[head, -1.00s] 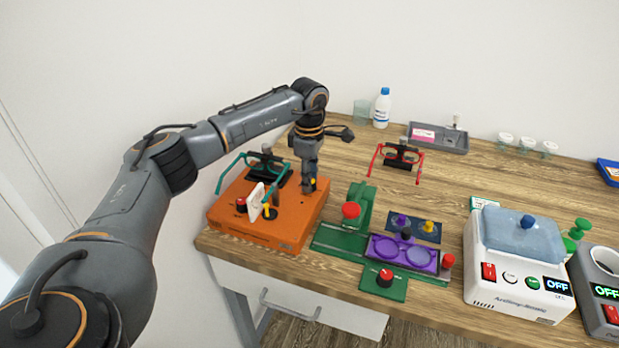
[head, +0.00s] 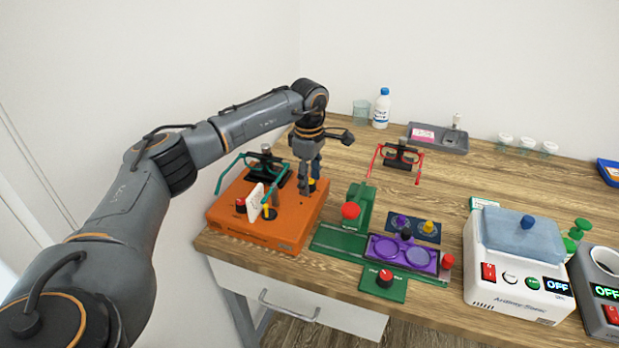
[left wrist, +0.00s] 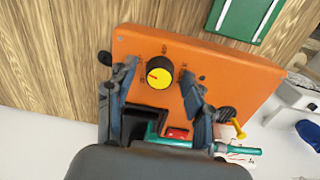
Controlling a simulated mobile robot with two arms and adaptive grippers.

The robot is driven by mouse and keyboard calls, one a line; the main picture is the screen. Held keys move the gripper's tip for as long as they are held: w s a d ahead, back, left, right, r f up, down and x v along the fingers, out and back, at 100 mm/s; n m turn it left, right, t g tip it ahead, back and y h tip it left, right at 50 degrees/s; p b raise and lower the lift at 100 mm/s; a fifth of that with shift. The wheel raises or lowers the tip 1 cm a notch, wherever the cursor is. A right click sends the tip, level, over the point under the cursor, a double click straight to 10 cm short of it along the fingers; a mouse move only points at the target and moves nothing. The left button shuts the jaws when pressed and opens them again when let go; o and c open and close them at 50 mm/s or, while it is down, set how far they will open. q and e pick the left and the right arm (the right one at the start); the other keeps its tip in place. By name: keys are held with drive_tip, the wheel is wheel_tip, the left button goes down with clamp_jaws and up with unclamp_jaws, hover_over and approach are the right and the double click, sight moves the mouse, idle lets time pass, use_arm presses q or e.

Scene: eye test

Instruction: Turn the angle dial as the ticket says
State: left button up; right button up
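The angle dial (left wrist: 159,73) is a yellow-faced black knob on top of an orange box (head: 262,232). Printed marks ring it, too small to read; a dark mark on its face seems to point left. My left gripper (head: 309,184) points down over the box's right part, fingers apart. In the left wrist view its fingertips (left wrist: 159,70) lie to either side of the dial; I cannot tell whether they touch it. In the head view the fingers mostly hide the dial. A white card (head: 256,200), perhaps the ticket, stands at the box's front; its text is unreadable. My right gripper is out of view.
Teal glasses (head: 272,172) rest on a black holder on the box, close to my left gripper. A red knob (head: 240,205) sits at its left. Right are a green fixture (head: 360,208), purple lens tray (head: 402,252) and white machine (head: 515,262).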

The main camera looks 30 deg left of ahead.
use_arm(q)
drive_tip(key=shift+r, duration=0.15)
wheel_tip(320, 180, up, 12)
drive_tip(key=shift+s, duration=0.2)
idle(0.7)
